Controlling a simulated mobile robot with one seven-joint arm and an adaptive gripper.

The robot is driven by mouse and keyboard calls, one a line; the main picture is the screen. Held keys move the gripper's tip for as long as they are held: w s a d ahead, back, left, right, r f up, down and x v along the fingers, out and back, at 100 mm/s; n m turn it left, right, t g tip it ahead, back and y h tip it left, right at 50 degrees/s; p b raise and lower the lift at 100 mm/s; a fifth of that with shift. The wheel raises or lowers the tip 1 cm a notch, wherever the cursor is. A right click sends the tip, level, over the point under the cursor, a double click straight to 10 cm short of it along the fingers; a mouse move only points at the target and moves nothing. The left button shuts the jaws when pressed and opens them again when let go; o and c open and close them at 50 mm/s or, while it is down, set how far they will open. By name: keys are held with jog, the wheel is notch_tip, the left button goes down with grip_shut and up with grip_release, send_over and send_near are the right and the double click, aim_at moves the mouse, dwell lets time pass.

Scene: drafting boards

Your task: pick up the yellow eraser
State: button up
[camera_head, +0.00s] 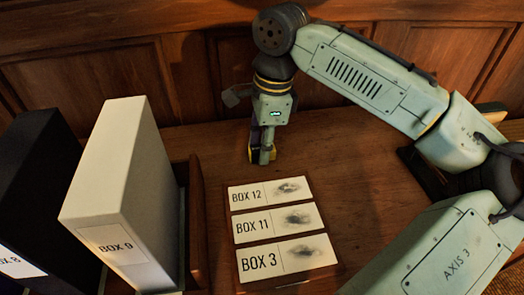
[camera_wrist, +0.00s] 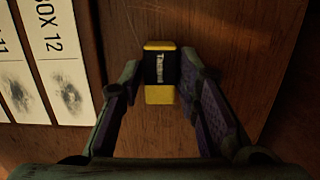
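The yellow eraser (camera_wrist: 160,94) has a black band with white lettering. In the wrist view it sits between the two fingertips of my gripper (camera_wrist: 160,68), which are drawn in close to its left and right sides and appear to touch it. In the head view my gripper (camera_head: 263,156) points down at the wooden desk, behind the labelled cards. Only a bit of the eraser's yellow (camera_head: 275,153) shows there beside the finger. The eraser appears to be at desk level; no clear gap under it shows.
A white box file marked BOX 9 (camera_head: 130,185) and a black one (camera_head: 38,180) stand at left. A panelled wooden wall (camera_head: 110,75) rises behind.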

grip_shut()
jog(key=shift+r, duration=0.1)
jog(key=shift+r, duration=0.4)
notch_tip(320, 180, up, 2)
jog(key=shift+r+b, duration=0.1)
jog(key=shift+b, duration=0.45)
jog(key=s+d+b, duration=0.1)
jog(key=s+d, duration=0.2)
jog(key=d, duration=0.1)
jog(key=s+d+r+b, duration=0.1)
jog(key=s+d, duration=0.2)
jog(key=s, duration=0.1)
jog(key=s+d+r+b, duration=0.1)
jog(key=s+d, duration=0.3)
jog(key=shift+d, duration=0.35)
